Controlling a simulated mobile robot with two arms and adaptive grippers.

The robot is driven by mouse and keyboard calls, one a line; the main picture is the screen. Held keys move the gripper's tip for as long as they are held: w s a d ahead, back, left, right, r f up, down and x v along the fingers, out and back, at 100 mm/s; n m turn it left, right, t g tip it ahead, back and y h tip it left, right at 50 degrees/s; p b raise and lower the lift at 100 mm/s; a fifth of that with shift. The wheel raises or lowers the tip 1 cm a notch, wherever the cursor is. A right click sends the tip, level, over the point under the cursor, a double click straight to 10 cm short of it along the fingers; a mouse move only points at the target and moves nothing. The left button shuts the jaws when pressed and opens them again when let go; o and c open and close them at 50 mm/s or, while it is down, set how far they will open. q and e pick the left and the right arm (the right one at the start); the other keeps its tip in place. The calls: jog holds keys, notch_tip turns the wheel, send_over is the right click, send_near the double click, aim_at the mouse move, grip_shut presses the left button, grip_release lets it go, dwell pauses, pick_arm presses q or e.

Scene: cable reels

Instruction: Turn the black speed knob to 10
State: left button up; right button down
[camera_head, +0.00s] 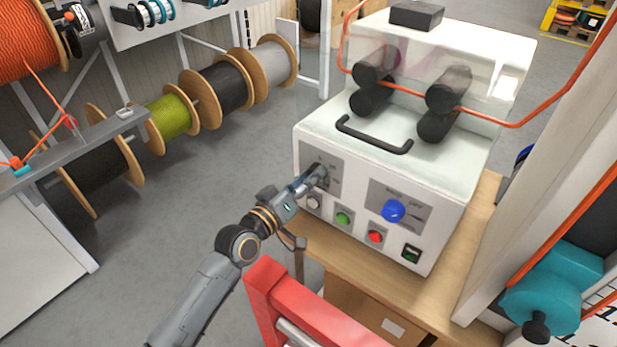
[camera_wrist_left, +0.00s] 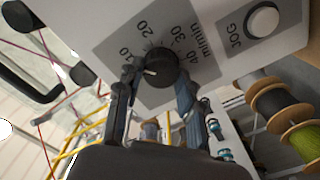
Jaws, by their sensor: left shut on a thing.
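The black speed knob (camera_wrist_left: 161,66) sits on a grey dial plate marked 20, 30, 40 and m/min, with a label ending in 0 at its left. Its white pointer line points left and slightly down in the left wrist view, a little below that label. My left gripper (camera_wrist_left: 157,78) is shut on the knob, with one finger on each side. In the head view my left gripper (camera_head: 314,178) reaches the left dial plate on the front of the white machine (camera_head: 450,195) and mostly hides the knob. My right gripper is not in view.
The machine front also has a white JOG button (camera_wrist_left: 262,19), a green button (camera_head: 343,218), a red button (camera_head: 375,237) and a blue knob (camera_head: 393,211). A red frame (camera_head: 262,290) stands in front. An orange cable (camera_head: 480,115) passes through the rollers. Cable reels (camera_head: 222,90) stand at the left.

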pick_arm(q)
jog(key=o, duration=1.2)
jog(key=v, duration=1.2)
